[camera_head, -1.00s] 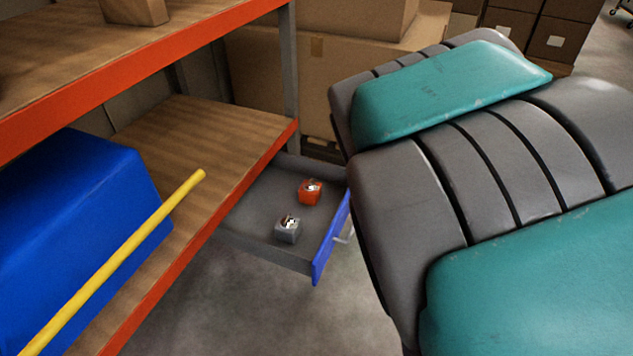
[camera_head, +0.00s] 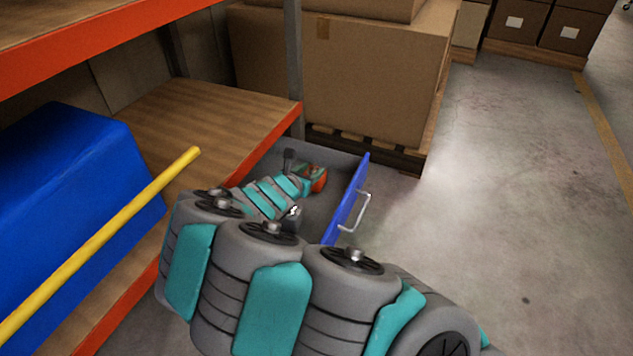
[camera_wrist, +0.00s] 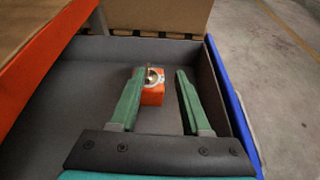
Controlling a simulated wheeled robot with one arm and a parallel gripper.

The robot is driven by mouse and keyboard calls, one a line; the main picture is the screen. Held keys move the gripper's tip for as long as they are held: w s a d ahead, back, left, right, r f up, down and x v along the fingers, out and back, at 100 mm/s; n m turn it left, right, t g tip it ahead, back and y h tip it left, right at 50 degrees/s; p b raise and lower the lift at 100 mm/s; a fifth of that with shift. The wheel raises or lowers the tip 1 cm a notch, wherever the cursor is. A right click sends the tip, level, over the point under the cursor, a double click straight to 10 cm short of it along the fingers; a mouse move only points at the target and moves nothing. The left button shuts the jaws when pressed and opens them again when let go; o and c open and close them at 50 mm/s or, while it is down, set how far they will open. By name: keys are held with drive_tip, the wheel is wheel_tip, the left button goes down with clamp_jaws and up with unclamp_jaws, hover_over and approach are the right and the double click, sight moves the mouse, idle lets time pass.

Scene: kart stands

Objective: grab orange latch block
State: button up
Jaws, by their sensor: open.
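The orange latch block (camera_wrist: 152,94) sits on the floor of the open drawer (camera_wrist: 80,80). In the wrist view it shows between the two fingers of my open gripper (camera_wrist: 158,88), nearer the left finger. I cannot tell whether that finger touches it. In the head view my arm reaches into the drawer. There the orange block (camera_head: 319,181) is partly hidden behind my gripper (camera_head: 302,172). A grey block (camera_head: 292,219) lies in the drawer nearer the camera, partly covered by my arm.
The drawer's blue front (camera_head: 346,200) with its handle stands on the right. A wooden shelf with an orange edge (camera_head: 250,150) is on the left, holding a blue bin (camera_head: 70,200) and a yellow bar (camera_head: 110,236). Cardboard boxes (camera_head: 370,80) stand behind. The floor at right is clear.

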sight(314, 167)
drive_tip(key=shift+w+a+f+n, duration=0.15)
drive_tip(key=shift+w+f, duration=0.4)
drive_tip(key=shift+f, duration=0.05)
drive_tip(key=shift+w+a+f+n, duration=0.15)
drive_tip(key=shift+w+f, duration=0.4)
drive_tip(key=x, duration=0.1)
drive_tip(key=b+x, duration=0.1)
drive_tip(key=x, duration=0.2)
drive_tip(key=shift+w+a+f, duration=0.15)
drive_tip(key=shift+a+f, duration=0.15)
drive_tip(key=shift+w+d+f, duration=0.15)
drive_tip(key=shift+w, duration=0.2)
clamp_jaws()
